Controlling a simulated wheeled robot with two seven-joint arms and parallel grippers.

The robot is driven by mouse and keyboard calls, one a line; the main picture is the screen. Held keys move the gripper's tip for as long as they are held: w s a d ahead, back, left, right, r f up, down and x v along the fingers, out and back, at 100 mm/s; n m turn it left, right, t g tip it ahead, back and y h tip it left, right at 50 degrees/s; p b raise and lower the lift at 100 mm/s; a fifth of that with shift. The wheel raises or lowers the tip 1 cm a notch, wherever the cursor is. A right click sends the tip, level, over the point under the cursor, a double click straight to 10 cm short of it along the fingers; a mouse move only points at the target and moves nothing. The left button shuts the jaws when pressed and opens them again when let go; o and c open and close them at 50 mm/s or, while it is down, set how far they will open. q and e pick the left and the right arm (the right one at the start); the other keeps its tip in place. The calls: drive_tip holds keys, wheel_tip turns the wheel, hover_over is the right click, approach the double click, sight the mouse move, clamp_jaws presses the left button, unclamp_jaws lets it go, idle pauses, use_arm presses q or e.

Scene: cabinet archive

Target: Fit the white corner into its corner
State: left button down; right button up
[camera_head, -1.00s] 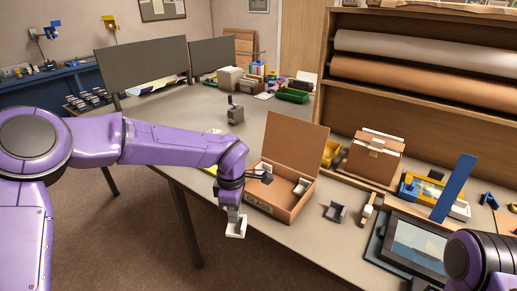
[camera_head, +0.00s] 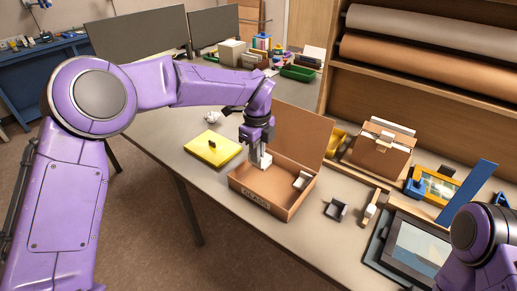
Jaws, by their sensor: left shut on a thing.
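My left gripper (camera_head: 261,153) points down and is shut on a white corner piece (camera_head: 264,161). It holds the piece at the back left part of the open cardboard box (camera_head: 263,204), whose front label seems to read GLASS. Whether the piece touches the box floor or walls cannot be told. Another white corner piece (camera_head: 302,180) sits inside the box at its right side. A dark grey corner piece (camera_head: 336,210) lies on the table right of the box. My right arm shows at the lower right, but its gripper is out of view.
The box lid (camera_head: 300,135) stands open at the back. A yellow pad (camera_head: 213,149) lies left of the box. Table is clear left of the yellow pad.

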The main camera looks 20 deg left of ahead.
use_arm(q)
drive_tip(key=shift+s+a, duration=0.1)
drive_tip(key=shift+a, duration=0.05)
wheel_tip(320, 180, down, 10)
drive_tip(key=b, duration=0.5)
drive_tip(key=shift+b, duration=0.3)
drive_tip(key=c, duration=1.1)
unclamp_jaws()
drive_tip(key=shift+c, duration=0.2)
drive_tip(key=shift+c, duration=0.9)
